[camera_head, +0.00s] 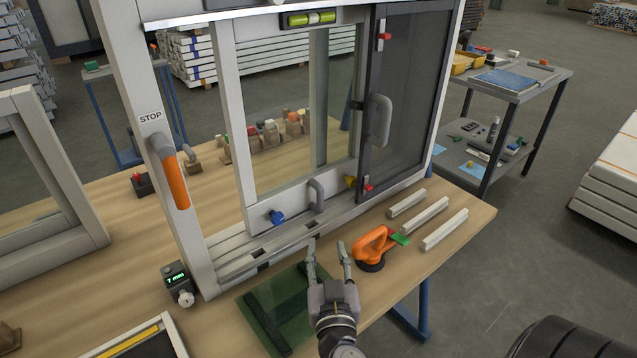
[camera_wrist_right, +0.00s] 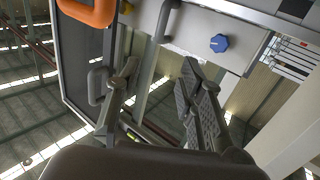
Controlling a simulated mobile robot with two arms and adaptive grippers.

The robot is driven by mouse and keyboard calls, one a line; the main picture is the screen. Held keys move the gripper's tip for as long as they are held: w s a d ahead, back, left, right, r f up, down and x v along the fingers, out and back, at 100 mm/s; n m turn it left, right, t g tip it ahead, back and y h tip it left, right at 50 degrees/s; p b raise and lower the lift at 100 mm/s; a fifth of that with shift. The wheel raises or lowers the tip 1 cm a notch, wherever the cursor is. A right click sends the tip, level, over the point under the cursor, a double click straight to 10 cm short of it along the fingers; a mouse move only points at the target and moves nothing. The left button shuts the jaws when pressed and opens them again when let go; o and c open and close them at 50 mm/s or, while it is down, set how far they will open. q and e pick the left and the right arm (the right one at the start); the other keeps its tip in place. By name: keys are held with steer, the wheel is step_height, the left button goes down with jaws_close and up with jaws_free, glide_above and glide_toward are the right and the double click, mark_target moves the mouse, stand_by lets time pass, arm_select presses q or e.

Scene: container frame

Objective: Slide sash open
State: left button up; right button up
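The sliding sash (camera_head: 300,190) is a light grey framed pane standing in the middle of the window frame (camera_head: 180,235). A grey bar handle (camera_head: 316,194) and a blue knob (camera_head: 277,217) sit on its bottom rail. My right gripper (camera_head: 328,250) is open and empty, its fingers pointing toward the frame, in front of and below the handle and apart from it. In the right wrist view the handle (camera_wrist_right: 167,20) shows beyond the spread fingers (camera_wrist_right: 158,85), with the blue knob (camera_wrist_right: 220,43) to its right. My left gripper is not in view.
A dark mesh panel (camera_head: 405,95) with its own handle (camera_head: 380,120) fills the frame's right side. An orange suction lifter (camera_head: 374,246) stands right of my gripper, beside light strips (camera_head: 443,230). A green glass plate (camera_head: 262,312) lies left. An orange STOP-side grip (camera_head: 175,183) is on the left post.

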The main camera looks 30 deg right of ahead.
steer(key=p, duration=0.3)
glide_toward(320, 194)
steer(key=p+x, duration=0.2)
steer(key=x, duration=0.6)
steer(key=shift+w+d, duration=0.25)
steer(key=shift+w, duration=0.1)
steer(key=c, duration=0.6)
jaws_close()
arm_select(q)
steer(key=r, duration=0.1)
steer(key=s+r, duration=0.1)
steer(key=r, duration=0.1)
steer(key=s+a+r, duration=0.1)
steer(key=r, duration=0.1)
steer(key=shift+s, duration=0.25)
